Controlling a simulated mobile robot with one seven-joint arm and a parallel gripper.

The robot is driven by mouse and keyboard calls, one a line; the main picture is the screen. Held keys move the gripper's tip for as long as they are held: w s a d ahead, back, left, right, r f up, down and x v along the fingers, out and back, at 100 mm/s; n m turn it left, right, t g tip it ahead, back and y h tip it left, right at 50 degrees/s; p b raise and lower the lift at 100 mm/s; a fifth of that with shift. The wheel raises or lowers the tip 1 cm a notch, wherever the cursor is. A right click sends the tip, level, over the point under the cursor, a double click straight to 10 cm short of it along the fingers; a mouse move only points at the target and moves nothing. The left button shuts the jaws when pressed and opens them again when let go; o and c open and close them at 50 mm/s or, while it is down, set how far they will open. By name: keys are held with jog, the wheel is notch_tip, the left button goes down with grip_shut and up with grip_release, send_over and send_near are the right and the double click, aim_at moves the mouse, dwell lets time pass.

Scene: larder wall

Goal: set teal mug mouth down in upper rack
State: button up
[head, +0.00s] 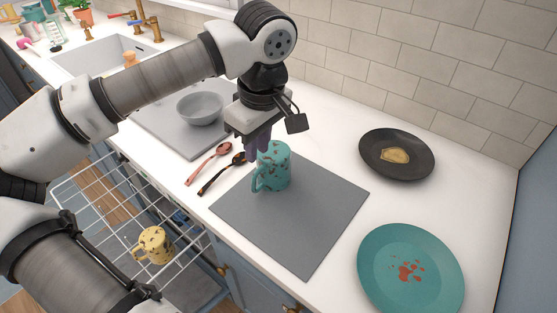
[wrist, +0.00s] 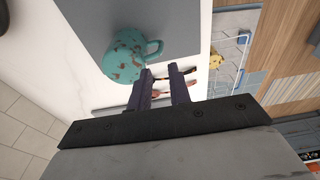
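The teal mug (head: 275,168), blotched with brown stains, stands on the grey mat with its handle toward the left. My gripper (head: 258,140) is just behind and left of the mug in the head view. In the wrist view its dark purple fingers (wrist: 164,72) are apart with nothing gripped between them, and the mug is outside them. The white wire upper rack (head: 97,181) is pulled out at lower left, below the counter, partly hidden by my arm.
A stained yellow mug (head: 153,244) sits in the rack. Two spoons (head: 222,175) lie left of the grey mat (head: 300,238). A grey bowl (head: 200,108) stands behind. A black plate (head: 420,143) and a teal plate (head: 385,282), both soiled, lie at right.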

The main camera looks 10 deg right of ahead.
aim_at(254, 177)
jog(key=shift+w+a+f+p, duration=0.2)
jog(key=shift+f+p, duration=0.35)
jog(key=shift+f, duration=1.25)
jog(key=shift+w+a+f+p, duration=0.25)
jog(key=shift+f+p, duration=0.25)
jog(key=shift+f, duration=1.35)
jog(key=shift+w+a+f+p, duration=0.2)
jog(key=shift+f+p, duration=0.35)
jog(key=shift+f, duration=1.25)
grip_shut()
